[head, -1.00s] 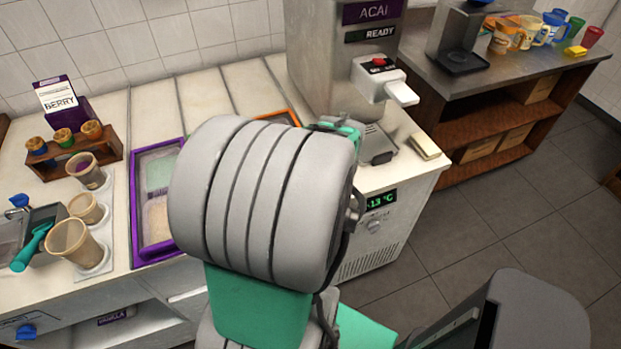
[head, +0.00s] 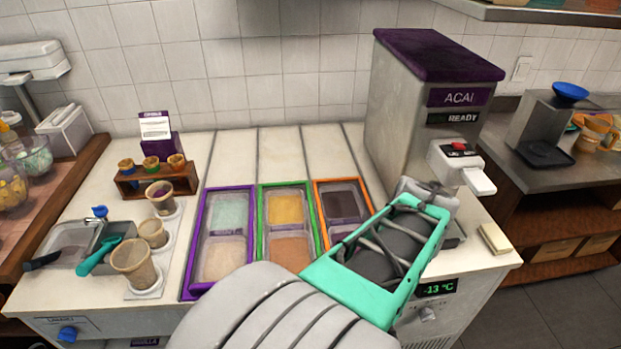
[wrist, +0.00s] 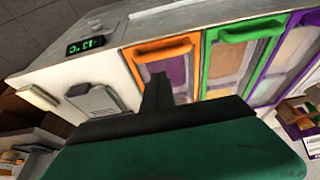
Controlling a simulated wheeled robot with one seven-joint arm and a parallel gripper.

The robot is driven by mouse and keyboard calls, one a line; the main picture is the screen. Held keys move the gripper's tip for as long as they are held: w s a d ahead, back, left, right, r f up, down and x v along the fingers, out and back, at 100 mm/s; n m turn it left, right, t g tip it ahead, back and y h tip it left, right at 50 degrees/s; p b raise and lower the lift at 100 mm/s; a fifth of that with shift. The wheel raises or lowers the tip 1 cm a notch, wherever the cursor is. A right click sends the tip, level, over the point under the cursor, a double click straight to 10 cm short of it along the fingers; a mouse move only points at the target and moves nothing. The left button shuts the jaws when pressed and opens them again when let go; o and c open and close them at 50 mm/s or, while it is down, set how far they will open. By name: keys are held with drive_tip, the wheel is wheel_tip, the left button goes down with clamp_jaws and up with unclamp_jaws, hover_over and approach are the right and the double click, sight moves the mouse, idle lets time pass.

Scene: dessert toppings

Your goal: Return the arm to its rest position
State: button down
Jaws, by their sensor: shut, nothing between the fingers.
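My gripper (wrist: 157,90) shows in the wrist view as dark fingers close together, with nothing between them. It is over the counter's front side, near the orange-framed topping tray (wrist: 165,48). In the head view my grey and teal arm reaches from the bottom centre up to the right, in front of the açaí machine (head: 410,95). The fingers cannot be made out there. The arm covers the machine's lower front and lies close to the orange-framed tray (head: 318,190).
A purple-framed tray (head: 195,245) and a green-framed tray (head: 262,205) lie left of the orange one. Several cups, including a front cup (head: 133,262), and a teal scoop (head: 98,257) stand at left. A yellowish block (head: 494,238) lies at the counter's right edge. Floor is clear at right.

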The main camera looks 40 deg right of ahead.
drive_tip(key=w+a+n+y, duration=0.1)
drive_tip(key=w+a+n, duration=0.1)
drive_tip(key=w+a, duration=0.6)
drive_tip(key=w+a+n+g+y, duration=0.1)
drive_tip(key=w+a+n, duration=0.2)
drive_tip(key=a, duration=0.9)
drive_tip(key=w+a+n+y, duration=0.1)
drive_tip(key=w+a+n, duration=0.15)
drive_tip(key=a, duration=0.95)
drive_tip(key=shift+t+h, duration=0.3)
drive_tip(key=shift+t, duration=0.4)
drive_tip(key=r, duration=0.1)
drive_tip(key=w+r, duration=0.2)
drive_tip(key=shift+d+r, duration=0.4)
drive_tip(key=shift+s, duration=0.1)
